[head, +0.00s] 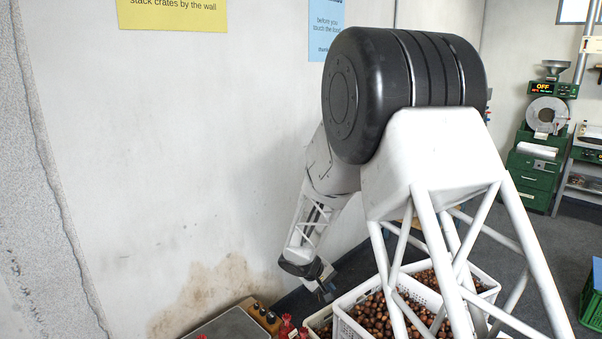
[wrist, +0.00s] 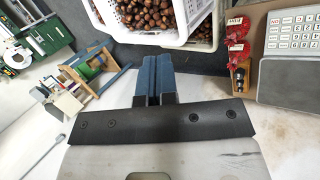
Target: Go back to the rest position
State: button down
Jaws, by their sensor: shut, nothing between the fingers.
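My gripper (wrist: 154,82) shows in the wrist view with its two blue-grey fingers side by side, closed and holding nothing. In the head view my gripper (head: 327,290) hangs low, just left of the white crates, with part of my arm above it. A white crate of chestnuts (wrist: 185,38) lies past the fingertips in the wrist view. The crate also shows in the head view (head: 345,322), partly hidden behind my white arm frame.
A grey keypad unit (wrist: 290,78) and red-topped devices (wrist: 238,58) stand right of the crates in the wrist view. A green machine with an "OFF" display (head: 543,88) stands at the back right. A plain wall (head: 200,140) runs along the left.

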jog(key=s+d+r+m+y, duration=0.1)
jog(key=s+d+r, duration=0.2)
jog(key=s+r, duration=0.4)
jog(key=s+d+r+m+g, duration=0.1)
jog(key=s+d+r, duration=0.2)
jog(key=s+r, duration=0.3)
jog(key=s+d+r+m+y, duration=0.1)
jog(key=s+d+r+m, duration=0.15)
jog(key=s+r, duration=0.45)
jog(key=s+r+y, duration=0.2)
jog(key=s+r, duration=0.1)
jog(key=s, duration=0.9)
jog(key=s+d+r+m+t+y, duration=0.1)
jog(key=s+r+y, duration=0.1)
jog(key=s, duration=1.1)
jog(key=shift+d+r, duration=0.2)
jog(key=shift+r, duration=0.65)
dwell(0.5)
